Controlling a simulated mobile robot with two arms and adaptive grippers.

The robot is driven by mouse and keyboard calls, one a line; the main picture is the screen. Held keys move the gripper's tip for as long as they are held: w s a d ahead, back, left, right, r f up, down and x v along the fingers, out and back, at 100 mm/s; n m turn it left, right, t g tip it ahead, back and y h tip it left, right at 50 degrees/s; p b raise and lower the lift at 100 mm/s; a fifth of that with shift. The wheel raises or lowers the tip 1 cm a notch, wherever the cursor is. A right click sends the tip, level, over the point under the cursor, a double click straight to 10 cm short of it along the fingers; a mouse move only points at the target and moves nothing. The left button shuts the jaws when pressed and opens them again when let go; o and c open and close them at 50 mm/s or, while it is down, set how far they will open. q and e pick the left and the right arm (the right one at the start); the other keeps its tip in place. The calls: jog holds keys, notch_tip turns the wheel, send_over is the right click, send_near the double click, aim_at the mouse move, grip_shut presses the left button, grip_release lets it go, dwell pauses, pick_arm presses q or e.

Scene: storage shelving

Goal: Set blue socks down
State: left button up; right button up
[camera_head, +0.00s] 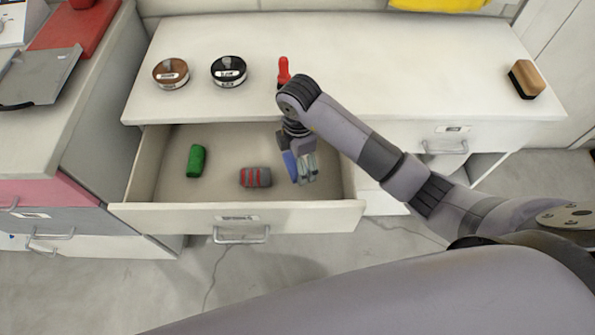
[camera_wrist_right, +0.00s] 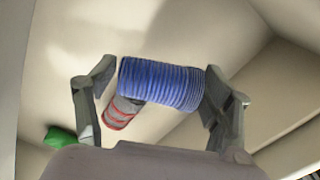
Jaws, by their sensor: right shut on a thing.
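The rolled blue socks (camera_wrist_right: 162,83) are between the fingers of my right gripper (camera_wrist_right: 160,95), which is shut on them. In the head view the blue socks (camera_head: 290,165) show as a small blue patch beside my right gripper (camera_head: 302,178). The gripper points down inside the open drawer (camera_head: 240,210), toward its right end. Whether the socks touch the drawer floor I cannot tell. A grey and red sock roll (camera_head: 256,177) lies in the drawer left of the gripper. It shows partly behind the blue socks in the wrist view (camera_wrist_right: 121,115). My left gripper is not in view.
A green roll (camera_head: 196,161) lies at the drawer's left. Drawer floor between the rolls is clear.

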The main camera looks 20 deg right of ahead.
jog(key=shift+f, duration=2.65)
jog(key=shift+f, duration=0.15)
jog(key=o, duration=1.1)
jog(key=shift+o, duration=0.2)
notch_tip(320, 180, up, 12)
jog(key=shift+r+p, duration=0.15)
jog(key=shift+p, duration=0.15)
